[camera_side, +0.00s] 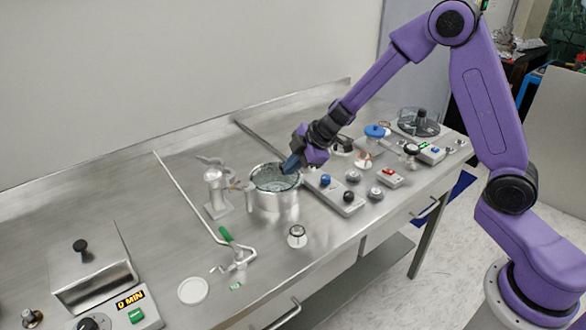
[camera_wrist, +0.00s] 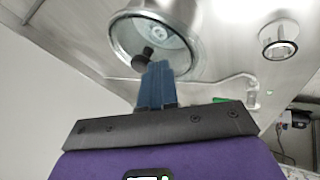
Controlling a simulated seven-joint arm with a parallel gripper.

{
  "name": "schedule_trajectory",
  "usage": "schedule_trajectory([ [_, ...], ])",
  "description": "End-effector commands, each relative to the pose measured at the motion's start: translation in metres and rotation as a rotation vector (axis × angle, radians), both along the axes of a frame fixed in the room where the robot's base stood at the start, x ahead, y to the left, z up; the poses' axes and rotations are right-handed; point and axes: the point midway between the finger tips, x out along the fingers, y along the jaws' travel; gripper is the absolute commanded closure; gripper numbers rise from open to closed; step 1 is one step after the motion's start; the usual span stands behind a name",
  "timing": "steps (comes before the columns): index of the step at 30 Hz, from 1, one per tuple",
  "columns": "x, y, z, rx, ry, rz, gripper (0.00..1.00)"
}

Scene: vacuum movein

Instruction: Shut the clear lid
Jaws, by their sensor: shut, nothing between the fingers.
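The clear lid (camera_side: 268,181) is at the top of a round metal chamber (camera_side: 275,200) in the middle of the bench. In the wrist view the round clear lid (camera_wrist: 122,38) shows with a black knob (camera_wrist: 143,57) near its edge. I cannot tell whether the lid sits flat or slightly raised. My gripper (camera_side: 289,163) is at the far right part of the lid's rim, pointing down and left. In the wrist view my gripper (camera_wrist: 157,66) is shut and empty, with its blue fingertips beside the black knob; contact is unclear.
A metal pump-like fitting (camera_side: 216,188) stands left of the chamber. A green-handled valve (camera_side: 228,240) and a small round gauge (camera_side: 297,236) are in front. A panel with knobs (camera_side: 335,193) lies to the right.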

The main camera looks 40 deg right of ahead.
Motion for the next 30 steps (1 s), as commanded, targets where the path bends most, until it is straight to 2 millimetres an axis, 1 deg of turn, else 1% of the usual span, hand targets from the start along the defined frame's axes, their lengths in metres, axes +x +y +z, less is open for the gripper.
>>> schedule_trajectory([
  [1, 0.003, -0.001, 0.000, 0.001, 0.000, 0.021, 1.00],
  [12, 0.013, -0.004, 0.000, 0.000, 0.000, 0.016, 1.00],
  [30, 0.016, -0.006, 0.000, -0.001, 0.000, 0.012, 1.00],
])
